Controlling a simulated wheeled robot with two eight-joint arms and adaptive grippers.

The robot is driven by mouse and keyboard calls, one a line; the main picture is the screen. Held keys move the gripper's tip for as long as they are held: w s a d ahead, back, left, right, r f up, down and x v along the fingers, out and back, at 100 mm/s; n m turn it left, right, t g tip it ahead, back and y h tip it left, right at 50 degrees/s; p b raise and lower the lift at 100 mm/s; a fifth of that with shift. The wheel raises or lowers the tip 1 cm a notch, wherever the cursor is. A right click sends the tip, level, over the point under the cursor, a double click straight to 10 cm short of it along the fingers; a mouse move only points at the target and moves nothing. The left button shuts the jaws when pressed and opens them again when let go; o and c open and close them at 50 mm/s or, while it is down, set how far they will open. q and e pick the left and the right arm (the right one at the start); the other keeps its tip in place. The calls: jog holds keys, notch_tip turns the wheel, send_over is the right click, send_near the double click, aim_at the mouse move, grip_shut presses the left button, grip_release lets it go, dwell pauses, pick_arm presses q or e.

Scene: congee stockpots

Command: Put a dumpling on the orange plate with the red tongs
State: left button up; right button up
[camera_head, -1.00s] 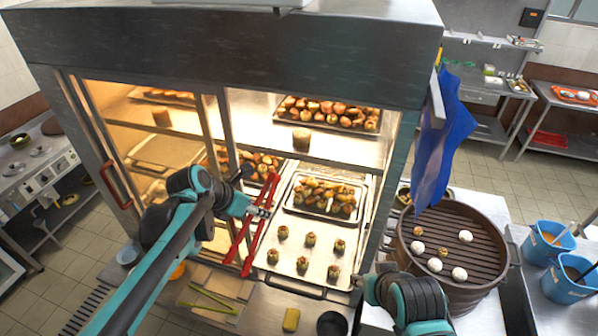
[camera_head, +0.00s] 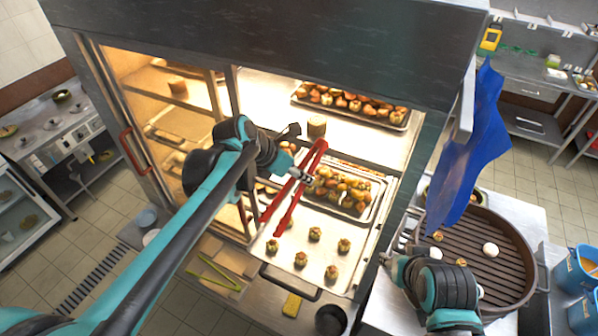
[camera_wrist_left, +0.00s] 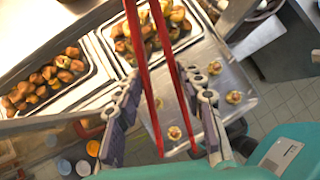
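The red tongs (camera_head: 292,190) are held by my left gripper (camera_head: 299,174) at the cabinet opening, slanting over the trays. In the left wrist view the tongs (camera_wrist_left: 172,70) lie between the two fingers, their two arms apart. Several small dumplings (camera_head: 315,234) stand in rows on the front metal tray (camera_head: 285,268), below the tongs in the picture; they also show in the left wrist view (camera_wrist_left: 174,133). My right gripper (camera_head: 393,248) is beside the steamer, its fingers too small to read. I cannot make out an orange plate now.
A brown round steamer (camera_head: 500,285) holds a few buns at the right. A blue cloth (camera_head: 468,150) hangs from the cabinet's right corner. The glass cabinet door (camera_head: 160,125) and its frame stand left of my left gripper. Yellow-green tongs (camera_head: 218,273) and a yellow sponge (camera_head: 291,305) lie in front.

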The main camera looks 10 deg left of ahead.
pick_arm(q)
notch_tip(320, 180, down, 10)
jog(key=b, duration=0.7)
jog(key=shift+s+a+r, duration=0.2)
grip_shut()
jog(key=shift+r, duration=0.1)
